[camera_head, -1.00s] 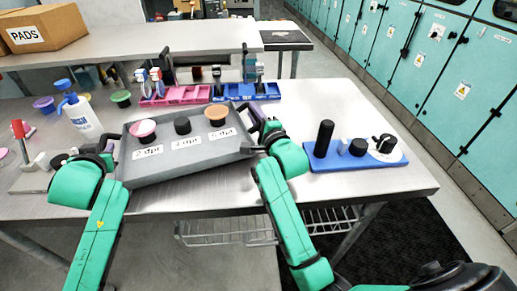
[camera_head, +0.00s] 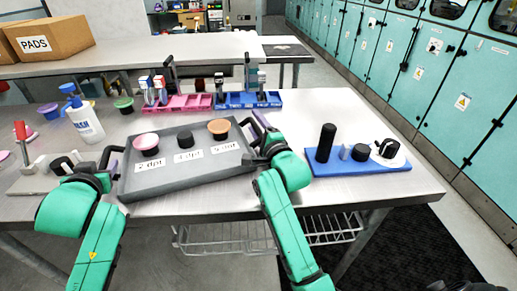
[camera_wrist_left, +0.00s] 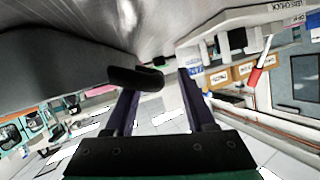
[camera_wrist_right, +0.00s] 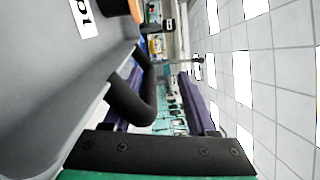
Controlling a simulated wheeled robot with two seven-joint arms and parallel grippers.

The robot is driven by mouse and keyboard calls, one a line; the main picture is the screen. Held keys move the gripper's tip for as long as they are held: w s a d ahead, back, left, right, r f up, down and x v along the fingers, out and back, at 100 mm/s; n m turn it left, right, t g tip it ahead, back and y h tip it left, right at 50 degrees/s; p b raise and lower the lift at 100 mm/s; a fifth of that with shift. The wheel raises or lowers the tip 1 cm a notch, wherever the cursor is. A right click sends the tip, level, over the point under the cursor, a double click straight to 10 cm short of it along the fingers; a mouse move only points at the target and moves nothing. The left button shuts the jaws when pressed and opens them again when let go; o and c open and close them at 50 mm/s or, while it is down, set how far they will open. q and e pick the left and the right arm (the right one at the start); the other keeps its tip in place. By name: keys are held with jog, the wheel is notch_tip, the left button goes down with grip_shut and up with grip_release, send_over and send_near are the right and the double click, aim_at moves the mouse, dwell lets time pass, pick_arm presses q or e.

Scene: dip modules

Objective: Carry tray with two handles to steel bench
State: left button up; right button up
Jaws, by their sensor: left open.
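The grey tray (camera_head: 178,178) lies on the near steel-topped table. It holds three small round pots on labelled spots, with pink, black and orange tops. A dark handle stands at each end. My left gripper (camera_head: 108,166) is at the left handle. In the left wrist view, that handle (camera_wrist_left: 135,78) shows between the parted fingers, nearer the left one. My right gripper (camera_head: 262,137) is at the right handle. In the right wrist view, that handle (camera_wrist_right: 132,100) lies by the left finger, and the fingers stand apart.
A second steel bench (camera_head: 140,52) stands behind, with a PADS box (camera_head: 48,40) on it. A white bottle (camera_head: 87,122) stands behind the tray's left end. Pink (camera_head: 188,103) and blue (camera_head: 247,100) racks lie behind the tray. A blue fixture (camera_head: 355,166) stands to its right.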

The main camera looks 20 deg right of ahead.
pick_arm(q)
jog(key=v, duration=0.5)
jog(key=shift+s+a, duration=0.1)
jog(key=shift+a, duration=0.05)
pick_arm(e)
jog(key=shift+f, duration=0.95)
pick_arm(q)
jog(key=shift+w+d+f, duration=0.2)
jog(key=shift+w+f, duration=0.15)
jog(key=shift+w, duration=0.35)
pick_arm(e)
jog(key=s, duration=0.4)
jog(key=shift+d, duration=0.25)
pick_arm(q)
jog(key=shift+s+r, duration=0.2)
jog(key=shift+s, duration=0.1)
pick_arm(e)
jog(key=s, duration=0.1)
jog(key=s+r, duration=0.1)
jog(key=s, duration=0.2)
jog(key=shift+s+r, duration=0.15)
jog(key=shift+r, duration=0.15)
pick_arm(q)
jog(key=shift+w, duration=0.2)
pick_arm(e)
jog(key=shift+w+f, duration=0.1)
jog(key=shift+w, duration=0.1)
jog(key=shift+d, duration=0.1)
